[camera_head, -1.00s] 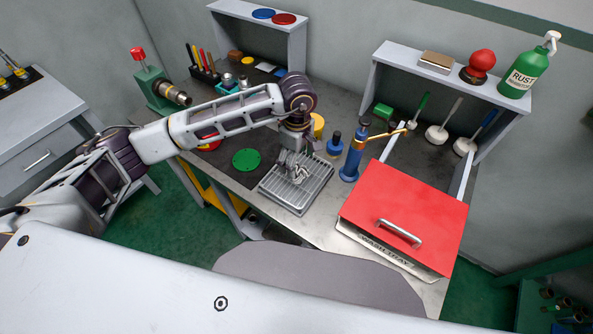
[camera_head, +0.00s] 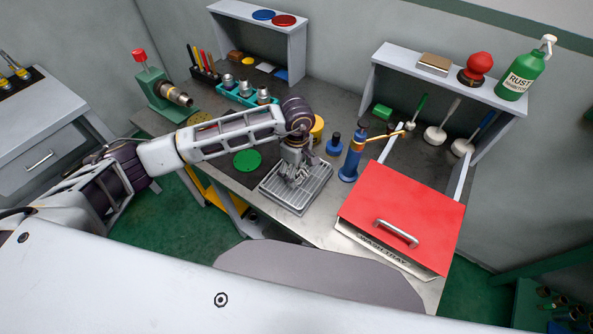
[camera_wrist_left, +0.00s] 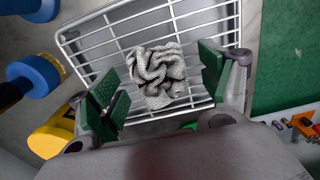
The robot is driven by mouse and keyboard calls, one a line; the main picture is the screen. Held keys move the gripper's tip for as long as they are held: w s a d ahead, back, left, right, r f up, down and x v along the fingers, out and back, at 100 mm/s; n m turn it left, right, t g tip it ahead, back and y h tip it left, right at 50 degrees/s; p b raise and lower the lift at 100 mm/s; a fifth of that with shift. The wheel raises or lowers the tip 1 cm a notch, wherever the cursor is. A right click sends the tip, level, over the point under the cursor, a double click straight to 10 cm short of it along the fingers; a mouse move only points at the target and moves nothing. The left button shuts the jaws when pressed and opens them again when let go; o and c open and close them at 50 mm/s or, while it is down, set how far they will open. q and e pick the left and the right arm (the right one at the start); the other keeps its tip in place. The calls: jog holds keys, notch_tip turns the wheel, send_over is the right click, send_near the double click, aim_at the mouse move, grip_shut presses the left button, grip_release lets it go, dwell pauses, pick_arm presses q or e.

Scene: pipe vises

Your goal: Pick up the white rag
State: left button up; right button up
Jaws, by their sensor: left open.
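The white rag (camera_wrist_left: 158,75) is a crumpled, grey-white speckled cloth lying on a wire rack tray (camera_wrist_left: 190,22) in the left wrist view. In the head view the rack tray (camera_head: 312,190) stands on the bench, and the rag (camera_head: 294,181) is partly hidden by my gripper. My left gripper (camera_wrist_left: 158,88) is open, with its green-padded fingers on either side of the rag, apart from it. In the head view my left gripper (camera_head: 292,172) is over the rack. My right gripper is not in view.
A blue pump bottle (camera_head: 351,160) and a blue-based black-topped jar (camera_head: 334,144) stand right of my gripper. A red-lidded wash tray (camera_head: 405,205) is at the right. A green disc (camera_head: 247,160) lies left of the rack. A teal socket tray (camera_head: 245,93) is behind.

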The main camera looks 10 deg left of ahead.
pick_arm(q)
jog(key=shift+f, duration=0.2)
dwell(0.3)
jog(key=c, duration=0.8)
